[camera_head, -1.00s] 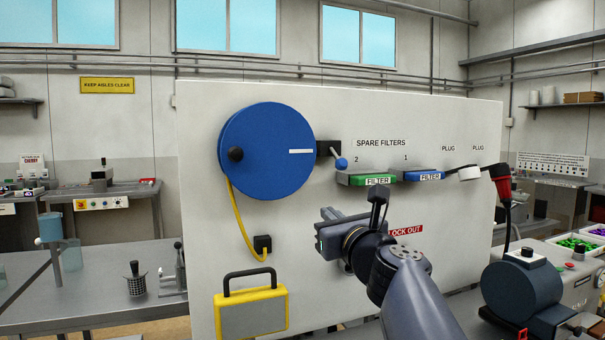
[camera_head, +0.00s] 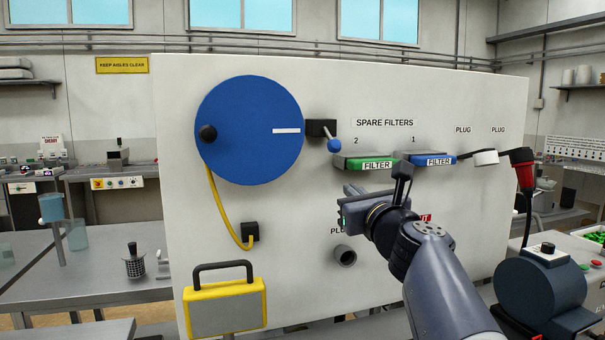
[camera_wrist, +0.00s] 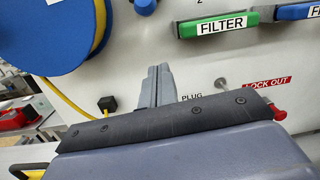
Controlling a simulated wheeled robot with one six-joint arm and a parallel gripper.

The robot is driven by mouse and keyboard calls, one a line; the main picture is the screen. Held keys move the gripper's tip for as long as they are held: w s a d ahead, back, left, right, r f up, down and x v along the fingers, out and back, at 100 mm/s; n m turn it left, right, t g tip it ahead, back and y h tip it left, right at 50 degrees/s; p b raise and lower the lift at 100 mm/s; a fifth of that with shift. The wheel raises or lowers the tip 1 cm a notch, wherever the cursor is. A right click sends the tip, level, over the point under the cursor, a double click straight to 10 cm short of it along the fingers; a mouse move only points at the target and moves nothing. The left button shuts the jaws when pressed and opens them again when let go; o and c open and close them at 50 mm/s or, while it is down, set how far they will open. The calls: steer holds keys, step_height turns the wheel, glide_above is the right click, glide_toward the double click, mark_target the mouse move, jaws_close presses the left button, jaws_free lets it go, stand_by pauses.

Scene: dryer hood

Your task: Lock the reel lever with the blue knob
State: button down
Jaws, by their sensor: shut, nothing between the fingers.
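The reel lever is a short rod with a blue knob (camera_head: 334,146), set on a black block (camera_head: 321,128) just right of the blue reel (camera_head: 249,130). The rod points down and to the right. The knob also shows at the top of the wrist view (camera_wrist: 145,6). My gripper (camera_head: 352,190) is below and slightly right of the knob, apart from it. In the wrist view its fingers (camera_wrist: 157,84) are together with nothing between them. They point toward the white panel, below the knob.
A green filter (camera_head: 367,164) and a blue filter (camera_head: 428,160) stick out of the panel right of the knob. A yellow hose (camera_head: 222,210) hangs from the reel. A black-and-red plug (camera_head: 523,169) hangs at right.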

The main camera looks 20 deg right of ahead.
mark_target(330, 138)
steer(key=w+r+p, duration=0.4)
steer(key=w, duration=0.4)
steer(key=shift+r, duration=0.35)
